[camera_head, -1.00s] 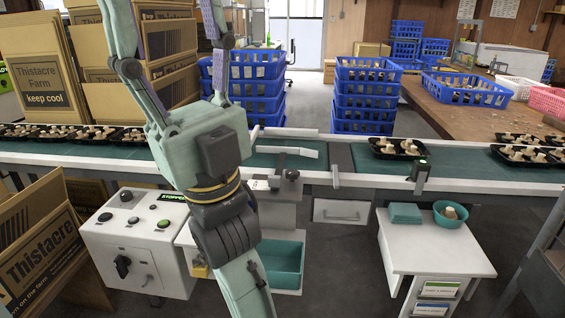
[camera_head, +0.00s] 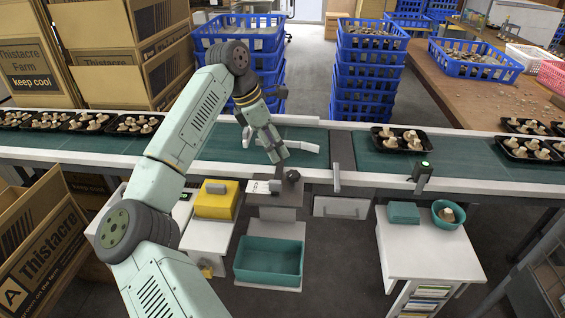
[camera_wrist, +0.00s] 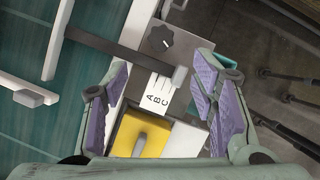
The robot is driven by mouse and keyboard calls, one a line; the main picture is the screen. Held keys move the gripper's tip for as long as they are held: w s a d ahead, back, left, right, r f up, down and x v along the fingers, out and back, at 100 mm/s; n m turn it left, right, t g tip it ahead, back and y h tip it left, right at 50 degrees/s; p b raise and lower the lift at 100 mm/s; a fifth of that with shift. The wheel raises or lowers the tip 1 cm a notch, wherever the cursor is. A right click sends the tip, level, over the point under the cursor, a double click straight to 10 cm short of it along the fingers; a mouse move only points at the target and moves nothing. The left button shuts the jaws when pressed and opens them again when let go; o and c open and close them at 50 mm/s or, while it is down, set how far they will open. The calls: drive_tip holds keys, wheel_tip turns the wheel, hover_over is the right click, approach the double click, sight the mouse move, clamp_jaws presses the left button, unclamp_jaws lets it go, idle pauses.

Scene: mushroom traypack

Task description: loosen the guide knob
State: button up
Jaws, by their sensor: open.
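The guide knob (camera_wrist: 160,40) is a dark, lobed knob on a pale plate beside a scale lettered A, B, C (camera_wrist: 158,97). In the head view the knob (camera_head: 292,176) stands on a grey bracket at the conveyor's front edge. My gripper (camera_wrist: 161,62) is open, with its purple-padded fingers spread and nothing between them touching the knob. The knob lies just beyond the fingertips in the wrist view. In the head view my gripper (camera_head: 278,154) hangs over the belt edge, close to the knob and behind it. A dark guide bar (camera_wrist: 120,50) crosses near the knob.
A yellow block with a grey handle (camera_head: 215,200) sits left of the bracket, and a teal bin (camera_head: 270,262) below it. Black mushroom trays (camera_head: 400,140) stand on the conveyor (camera_head: 450,163). A white side table (camera_head: 430,250) is at right. Blue crates (camera_head: 368,80) stand behind.

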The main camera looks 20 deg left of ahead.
sight(292, 174)
drive_tip(key=p+x, duration=0.3)
drive_tip(key=x, duration=0.7)
drive_tip(key=shift+d+f, duration=0.25)
drive_tip(key=shift+d, duration=0.05)
drive_tip(key=shift+c, duration=0.4)
drive_tip(key=c, duration=1.1)
